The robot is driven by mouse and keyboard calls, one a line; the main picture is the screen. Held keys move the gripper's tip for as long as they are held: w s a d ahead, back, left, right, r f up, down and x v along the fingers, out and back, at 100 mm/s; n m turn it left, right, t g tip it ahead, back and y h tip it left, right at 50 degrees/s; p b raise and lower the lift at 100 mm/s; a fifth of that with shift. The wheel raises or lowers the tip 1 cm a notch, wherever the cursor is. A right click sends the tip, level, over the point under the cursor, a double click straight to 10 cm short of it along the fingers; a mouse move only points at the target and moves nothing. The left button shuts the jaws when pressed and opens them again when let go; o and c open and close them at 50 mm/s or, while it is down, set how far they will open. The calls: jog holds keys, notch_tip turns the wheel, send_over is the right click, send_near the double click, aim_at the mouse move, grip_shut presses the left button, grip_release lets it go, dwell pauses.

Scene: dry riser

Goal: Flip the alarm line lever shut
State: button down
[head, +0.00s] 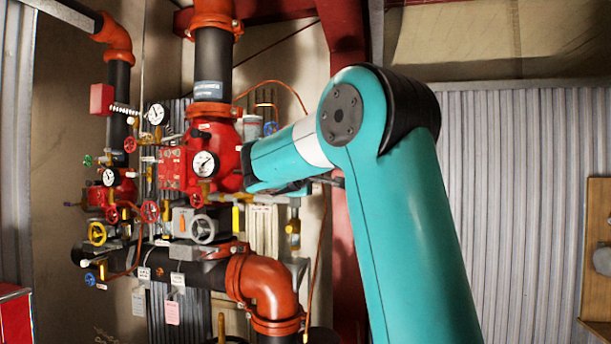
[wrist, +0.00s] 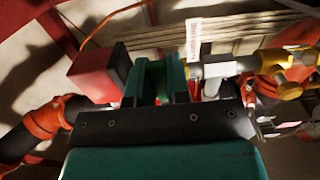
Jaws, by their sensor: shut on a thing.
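My gripper (wrist: 156,78) shows in the wrist view as two teal fingers close together above a dark plate. It is shut on a small part that the fingers mostly hide; from its place beside the valve line I take it for the alarm line lever. A grey fitting (wrist: 218,69) and a yellow valve body (wrist: 283,72) sit just right of the fingers. A white tag (wrist: 193,38) stands behind them. In the head view my arm reaches in from the right, and its end covers the lever's area, beside a yellow pipe part (head: 240,197).
A red valve body with a pressure gauge (head: 205,164) and several small handwheels crowd the left. A large orange elbow (head: 262,286) lies below. A red box (wrist: 98,70) is close left of the fingers.

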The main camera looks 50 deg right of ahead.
jog(key=c, duration=1.1)
grip_release()
jog(key=shift+d, duration=0.1)
jog(key=shift+b+v, duration=4.1)
jog(key=shift+v, duration=4.7)
jog(key=shift+w+f, duration=0.1)
